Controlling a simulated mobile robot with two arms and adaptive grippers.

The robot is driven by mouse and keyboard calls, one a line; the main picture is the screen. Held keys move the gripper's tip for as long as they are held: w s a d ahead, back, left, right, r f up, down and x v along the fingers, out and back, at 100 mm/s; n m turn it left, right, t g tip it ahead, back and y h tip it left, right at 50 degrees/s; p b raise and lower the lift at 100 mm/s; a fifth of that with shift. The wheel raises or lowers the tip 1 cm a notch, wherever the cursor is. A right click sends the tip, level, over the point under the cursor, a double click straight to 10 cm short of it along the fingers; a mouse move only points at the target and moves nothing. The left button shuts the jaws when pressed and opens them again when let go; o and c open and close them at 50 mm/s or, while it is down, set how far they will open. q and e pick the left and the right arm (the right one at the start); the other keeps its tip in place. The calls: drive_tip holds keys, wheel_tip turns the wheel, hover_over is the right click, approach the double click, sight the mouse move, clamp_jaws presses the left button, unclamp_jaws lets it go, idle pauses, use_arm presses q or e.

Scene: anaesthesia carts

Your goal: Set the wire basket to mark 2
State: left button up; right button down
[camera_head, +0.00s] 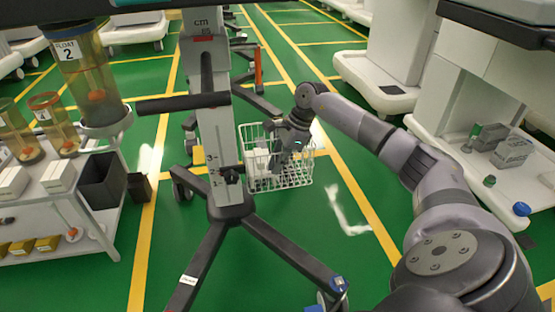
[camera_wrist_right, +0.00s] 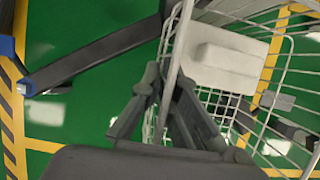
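The white wire basket (camera_head: 302,176) hangs beside the right side of a pale upright post (camera_head: 205,110) that carries a "cm" scale. A small dark knob (camera_head: 231,176) sits on the post at about basket height. My right gripper (camera_head: 283,160) reaches down at the basket. In the right wrist view its fingers (camera_wrist_right: 166,90) close in on both sides of a basket wire (camera_wrist_right: 185,25). A white box (camera_wrist_right: 228,58) lies inside the basket. My left gripper is out of view.
The post stands on dark spread legs (camera_head: 285,248) over a green floor with yellow lines. A cart (camera_head: 95,210) with bottles and boxes stands at left. White carts (camera_head: 480,150) stand at right. A dark horizontal bar (camera_head: 183,103) crosses the post.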

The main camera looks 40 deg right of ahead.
drive_tip(key=c, duration=1.9)
unclamp_jaws()
drive_tip(key=v, duration=1.2)
drive_tip(key=shift+f, duration=0.1)
